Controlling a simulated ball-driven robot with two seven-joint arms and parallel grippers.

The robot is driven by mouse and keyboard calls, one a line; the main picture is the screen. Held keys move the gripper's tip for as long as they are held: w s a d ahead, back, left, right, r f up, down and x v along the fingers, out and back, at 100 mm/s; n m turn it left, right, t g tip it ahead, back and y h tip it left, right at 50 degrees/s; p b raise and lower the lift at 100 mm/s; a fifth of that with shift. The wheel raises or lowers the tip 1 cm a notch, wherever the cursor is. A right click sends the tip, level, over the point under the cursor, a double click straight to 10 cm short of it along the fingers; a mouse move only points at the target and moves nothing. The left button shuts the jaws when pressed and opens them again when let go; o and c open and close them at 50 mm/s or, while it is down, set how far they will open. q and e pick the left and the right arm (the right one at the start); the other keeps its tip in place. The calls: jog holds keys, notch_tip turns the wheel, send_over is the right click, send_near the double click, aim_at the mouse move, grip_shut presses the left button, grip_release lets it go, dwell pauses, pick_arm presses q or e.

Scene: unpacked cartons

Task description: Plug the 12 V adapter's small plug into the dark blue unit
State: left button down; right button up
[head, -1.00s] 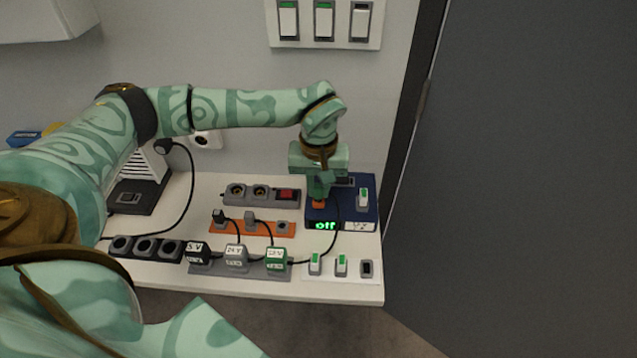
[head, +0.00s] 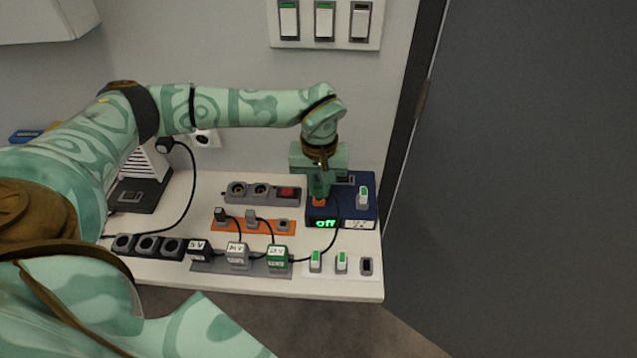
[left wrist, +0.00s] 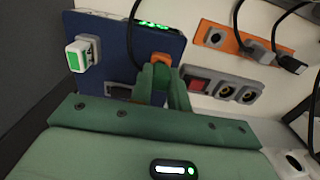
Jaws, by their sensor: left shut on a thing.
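The dark blue unit (head: 361,212) stands at the table's right back, its green display reading "off"; it also shows in the left wrist view (left wrist: 108,35). My left gripper (head: 319,197) points down at the unit's left part, shut on the small plug, which the fingers hide. An orange piece (left wrist: 160,58) shows right at the fingertips; whether the plug is seated there I cannot tell. The 12 V adapter (head: 277,257), with a green label, sits at the right of the grey front strip. Its black cord runs right and up to my left gripper. My right gripper is out of view.
An orange strip (head: 233,226) holds two other small plugs, and its right socket is empty. Behind it lies a grey socket strip (head: 247,195) with a red switch. White switches (head: 341,262) are at the front right. A dark door (head: 520,150) borders the table's right.

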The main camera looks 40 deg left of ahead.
aim_at(319, 185)
pick_arm(q)
jog(key=shift+f, duration=0.3)
dwell(0.5)
jog(key=c, duration=1.3)
grip_release()
jog(key=shift+o, duration=0.2)
notch_tip(319, 185, up, 16)
jog(key=p, duration=0.4)
jog(key=shift+r, duration=0.15)
